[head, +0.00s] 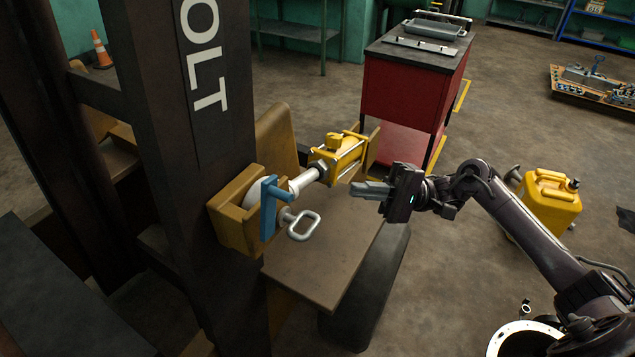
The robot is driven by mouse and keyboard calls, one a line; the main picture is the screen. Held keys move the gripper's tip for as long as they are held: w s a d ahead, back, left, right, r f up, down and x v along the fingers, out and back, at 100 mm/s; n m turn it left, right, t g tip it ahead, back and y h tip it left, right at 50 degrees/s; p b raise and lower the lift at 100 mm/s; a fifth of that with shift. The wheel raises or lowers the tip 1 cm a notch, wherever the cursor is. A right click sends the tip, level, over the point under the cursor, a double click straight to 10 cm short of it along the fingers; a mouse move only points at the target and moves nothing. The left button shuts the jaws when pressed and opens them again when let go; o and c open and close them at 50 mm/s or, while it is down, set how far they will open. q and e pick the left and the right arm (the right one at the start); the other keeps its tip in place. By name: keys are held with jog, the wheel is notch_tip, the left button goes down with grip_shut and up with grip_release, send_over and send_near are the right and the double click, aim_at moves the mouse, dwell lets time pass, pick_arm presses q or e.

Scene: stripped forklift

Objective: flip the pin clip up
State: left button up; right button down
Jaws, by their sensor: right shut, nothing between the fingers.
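A pin with a light grey loop handle (303,226) sticks out of a yellow bracket (236,226) on the dark forklift mast. A blue piece (268,208), which looks like the pin clip, stands upright in front of the bracket beside the pin, with a short arm at its top pointing right. I cannot tell exactly how it joins the pin. My right gripper (356,189) is shut and empty, to the right of the blue piece and loop handle and apart from both. Its fingers point left. My left gripper is not in view.
A yellow cylinder (342,157) with a silver rod (305,181) runs to the bracket, behind the gripper's fingertips. A brown plate (320,262) lies below. A red cabinet (405,85) stands behind. A yellow can (550,203) is on the floor at right, beyond my arm.

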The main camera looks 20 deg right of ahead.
jog(key=p+x, duration=0.5)
jog(key=x, duration=0.5)
jog(key=shift+r, duration=0.2)
jog(key=shift+s+a+r+p, duration=0.25)
jog(key=shift+s+a+p, duration=0.35)
jog(key=shift+s+a+r+p, duration=0.25)
jog(key=shift+s+a+p, duration=0.3)
jog(key=shift+a, duration=0.1)
jog(key=shift+w, duration=0.1)
